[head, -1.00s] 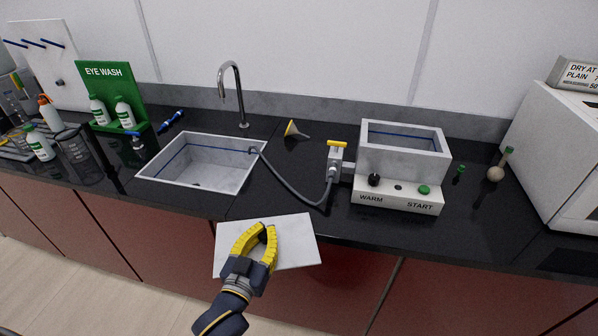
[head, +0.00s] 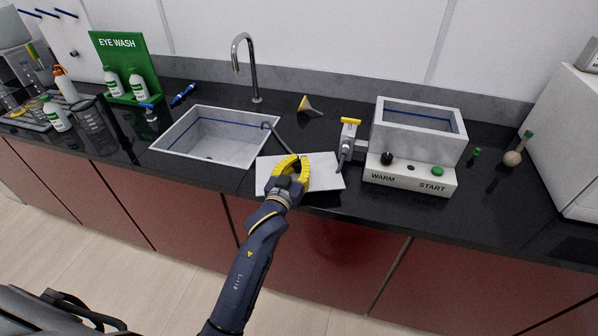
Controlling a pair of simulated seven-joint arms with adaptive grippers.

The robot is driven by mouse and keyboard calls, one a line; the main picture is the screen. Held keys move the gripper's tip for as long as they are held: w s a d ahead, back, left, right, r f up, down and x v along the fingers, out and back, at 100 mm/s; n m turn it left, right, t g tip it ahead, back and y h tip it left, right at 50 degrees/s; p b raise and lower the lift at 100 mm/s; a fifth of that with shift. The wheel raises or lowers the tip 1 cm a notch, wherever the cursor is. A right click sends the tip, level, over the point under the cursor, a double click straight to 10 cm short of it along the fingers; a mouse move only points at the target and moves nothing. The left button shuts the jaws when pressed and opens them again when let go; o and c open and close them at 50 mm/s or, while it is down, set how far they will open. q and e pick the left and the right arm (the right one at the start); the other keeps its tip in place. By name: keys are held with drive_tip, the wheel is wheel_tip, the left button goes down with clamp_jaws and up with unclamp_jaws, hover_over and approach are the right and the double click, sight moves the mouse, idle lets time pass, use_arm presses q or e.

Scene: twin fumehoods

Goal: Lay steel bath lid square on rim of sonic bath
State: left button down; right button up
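The steel bath lid (head: 325,172) is a flat pale grey plate in the middle of the head view, over the counter's front part between the sink and the bath. My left gripper (head: 288,166) is over the lid with its yellow fingers closed together at its middle, seemingly on a grip that they hide. The sonic bath (head: 416,146) is a grey open-topped box at the right, with a blue line inside its open tank and a front panel marked WARM and START. The lid is apart from it, to its left. My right gripper is not in view.
The sink (head: 216,137) lies left. A round-bulbed item (head: 512,158) is right of the bath.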

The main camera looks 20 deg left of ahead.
sight(299, 171)
use_arm(q)
drive_tip(key=shift+f, duration=1.7)
drive_tip(key=shift+f, duration=0.15)
drive_tip(key=c, duration=1.6)
unclamp_jaws()
drive_tip(key=shift+s, duration=0.15)
drive_tip(key=s, duration=1)
drive_tip(key=shift+s+a, duration=0.3)
drive_tip(key=shift+s, duration=0.05)
drive_tip(key=o, duration=0.6)
drive_tip(key=shift+s, duration=0.45)
drive_tip(key=shift+c, duration=0.2)
